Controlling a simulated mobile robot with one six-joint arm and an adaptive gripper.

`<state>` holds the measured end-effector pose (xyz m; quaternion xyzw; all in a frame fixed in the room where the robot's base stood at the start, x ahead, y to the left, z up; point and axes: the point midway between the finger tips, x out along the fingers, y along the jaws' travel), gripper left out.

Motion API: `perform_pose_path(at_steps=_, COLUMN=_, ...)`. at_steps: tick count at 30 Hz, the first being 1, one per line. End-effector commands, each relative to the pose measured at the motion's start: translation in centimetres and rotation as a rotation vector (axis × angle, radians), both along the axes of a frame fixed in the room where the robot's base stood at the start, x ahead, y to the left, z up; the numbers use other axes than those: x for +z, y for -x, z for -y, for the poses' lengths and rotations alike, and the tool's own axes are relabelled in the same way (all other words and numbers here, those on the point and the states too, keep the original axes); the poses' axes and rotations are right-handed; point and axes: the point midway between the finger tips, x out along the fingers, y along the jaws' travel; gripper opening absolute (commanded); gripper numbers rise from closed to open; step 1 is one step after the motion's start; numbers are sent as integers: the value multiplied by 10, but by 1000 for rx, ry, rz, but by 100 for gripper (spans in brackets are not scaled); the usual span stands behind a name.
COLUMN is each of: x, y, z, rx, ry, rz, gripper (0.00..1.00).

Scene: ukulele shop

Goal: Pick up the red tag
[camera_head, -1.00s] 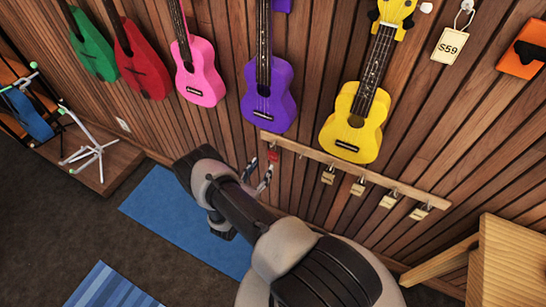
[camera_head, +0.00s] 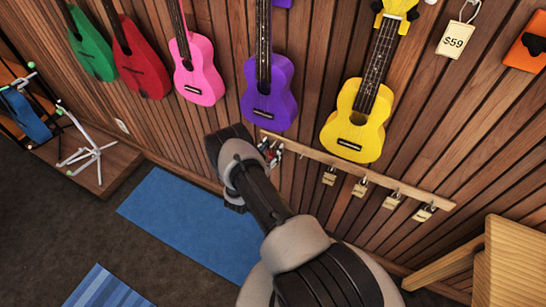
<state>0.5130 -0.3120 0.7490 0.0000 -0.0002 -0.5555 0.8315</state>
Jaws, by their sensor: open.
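The red tag (camera_head: 273,156) hangs at the left end of the wooden peg rail (camera_head: 345,165) on the slatted wall, below the purple ukulele. Only a small bit of it shows, partly hidden by my fingers. My gripper (camera_head: 270,151) is open at that end of the rail, with its fingers right at the tag. I cannot tell whether they touch it or have it between them. My wrist covers the area just left of the tag.
Several tan tags, such as one (camera_head: 329,177), hang further right on the rail. Purple (camera_head: 270,105) and yellow (camera_head: 352,130) ukuleles hang above it. A wooden piece of furniture (camera_head: 515,255) stands at lower right. A blue mat (camera_head: 190,222) lies on open floor at left.

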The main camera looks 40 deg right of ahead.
Motion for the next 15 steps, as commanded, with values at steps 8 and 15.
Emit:
perform_pose_path(at_steps=8, x=0, y=0, z=0, rx=0, ry=0, rz=0, gripper=33)
perform_pose_path(at_steps=15, x=0, y=0, z=0, rx=0, ry=0, rz=0, gripper=17)
